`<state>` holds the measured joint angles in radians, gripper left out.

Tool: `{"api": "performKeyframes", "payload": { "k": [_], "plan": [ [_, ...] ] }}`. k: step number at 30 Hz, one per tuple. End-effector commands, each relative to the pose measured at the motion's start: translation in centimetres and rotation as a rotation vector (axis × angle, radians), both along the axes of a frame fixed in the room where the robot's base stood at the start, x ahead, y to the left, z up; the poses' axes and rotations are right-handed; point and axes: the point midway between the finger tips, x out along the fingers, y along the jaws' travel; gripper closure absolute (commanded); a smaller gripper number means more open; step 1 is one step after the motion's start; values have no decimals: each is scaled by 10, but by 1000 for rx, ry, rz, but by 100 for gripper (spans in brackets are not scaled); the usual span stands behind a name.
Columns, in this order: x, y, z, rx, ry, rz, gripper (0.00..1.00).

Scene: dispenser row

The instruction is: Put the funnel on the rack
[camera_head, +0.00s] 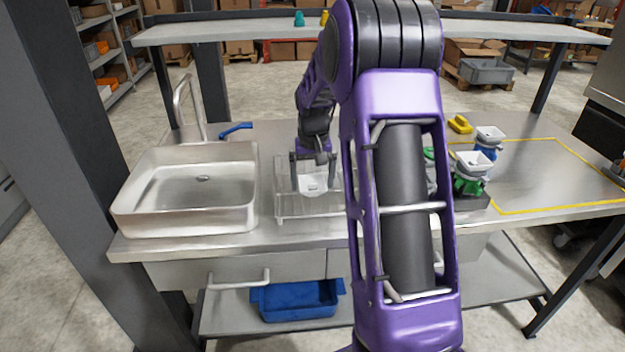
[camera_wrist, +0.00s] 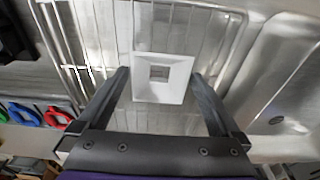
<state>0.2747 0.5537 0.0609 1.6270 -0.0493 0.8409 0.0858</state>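The funnel (camera_head: 313,184) is white with a square rim. In the wrist view the funnel (camera_wrist: 146,88) faces the camera, with a square opening in its middle. It lies at the wire rack (camera_wrist: 111,28), whose bars show behind and around it. In the head view the rack (camera_head: 283,207) stands on the counter just right of the sink. My gripper (camera_head: 313,172) points down over the rack. In the wrist view my gripper (camera_wrist: 160,76) is open, one finger on each side of the funnel, with narrow gaps. Whether the funnel's underside touches the rack is hidden.
The sink (camera_head: 130,210) is left of the rack. Right of my arm stand dispensers with white square tops (camera_head: 475,160) and green parts. A blue handle (camera_head: 236,130) and a yellow object (camera_head: 460,124) lie behind. A shelf (camera_head: 230,29) spans the back. The yellow-outlined area (camera_head: 550,180) is mostly clear.

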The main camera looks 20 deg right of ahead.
Motion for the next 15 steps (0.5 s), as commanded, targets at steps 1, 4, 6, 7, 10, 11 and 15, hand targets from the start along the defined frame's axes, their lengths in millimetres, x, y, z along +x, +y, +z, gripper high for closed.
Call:
{"api": "performKeyframes", "payload": {
  "k": [1, 4, 6, 7, 10, 11, 15],
  "plan": [
    [0, 0, 0, 0, 0, 0, 0],
    [0, 0, 6, 0, -1, 0, 0],
    [-1, 0, 13, -1, -2, 0, 0],
    [-1, 0, 17, -1, -2, 0, 0],
    [-3, 1, 37, -1, -5, 0, 0],
    [-3, 1, 44, -1, -5, 0, 0],
    [-7, 2, 75, -1, -5, 0, 0]
  ]
}}
